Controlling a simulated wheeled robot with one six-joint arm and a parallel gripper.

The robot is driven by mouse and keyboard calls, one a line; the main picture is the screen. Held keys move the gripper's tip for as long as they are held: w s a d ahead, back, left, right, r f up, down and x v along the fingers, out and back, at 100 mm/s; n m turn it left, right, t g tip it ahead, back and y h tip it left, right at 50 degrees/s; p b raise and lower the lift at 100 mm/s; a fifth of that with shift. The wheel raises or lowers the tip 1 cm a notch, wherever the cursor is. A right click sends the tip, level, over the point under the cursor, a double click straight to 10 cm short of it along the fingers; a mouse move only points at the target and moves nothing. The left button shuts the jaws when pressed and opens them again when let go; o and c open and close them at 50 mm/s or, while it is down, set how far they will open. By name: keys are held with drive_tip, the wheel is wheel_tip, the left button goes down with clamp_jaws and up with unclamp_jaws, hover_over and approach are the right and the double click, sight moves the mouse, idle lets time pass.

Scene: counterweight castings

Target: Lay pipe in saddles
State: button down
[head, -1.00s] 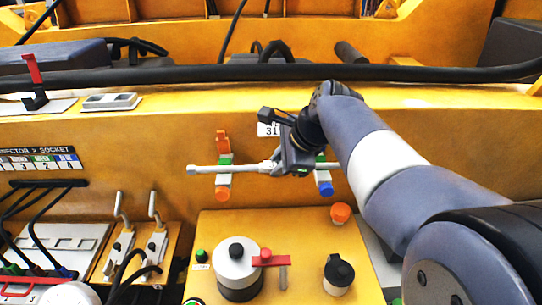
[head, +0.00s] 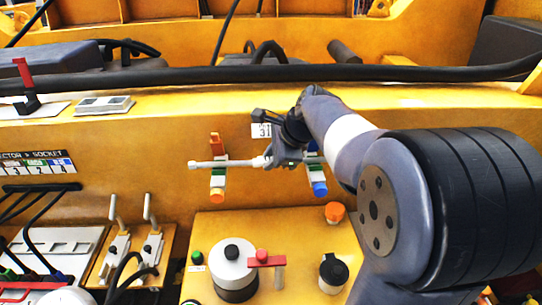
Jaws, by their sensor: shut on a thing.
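A thin pale grey pipe (head: 208,164) runs roughly level across the front of the yellow casting in the head view. My gripper (head: 283,158) is shut on it near a thicker collar, right of its free left end. The left saddle (head: 217,182), banded green and white with an orange lower end and an orange upper piece, stands behind the pipe; the pipe crosses its upper part. The right saddle (head: 318,180), green and white with a blue lower end, is partly hidden by my gripper and wrist. The pipe's right end is hidden. I cannot tell whether the pipe touches either saddle.
A thick black hose (head: 180,74) runs along the casting's top edge. Below, a yellow panel (head: 300,226) carries a grey cylinder with a red handle (head: 265,260), a black-capped knob (head: 333,272) and an orange button (head: 335,212). Two levers (head: 148,210) stand at left.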

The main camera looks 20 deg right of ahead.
drive_tip(key=c, duration=1.2)
unclamp_jaws()
drive_tip(key=v, duration=1.1)
drive_tip(key=shift+b, duration=0.35)
drive_tip(key=shift+a, duration=0.1)
drive_tip(key=p+x, duration=0.1)
drive_tip(key=x, duration=0.9)
drive_tip(key=shift+w+a+r+p, duration=0.1)
drive_tip(key=shift+w+r+p, duration=0.1)
drive_tip(key=shift+w+p, duration=0.15)
drive_tip(key=shift+s+r+p, duration=0.15)
drive_tip(key=shift+r+p, duration=0.15)
drive_tip(key=shift+r, duration=0.3)
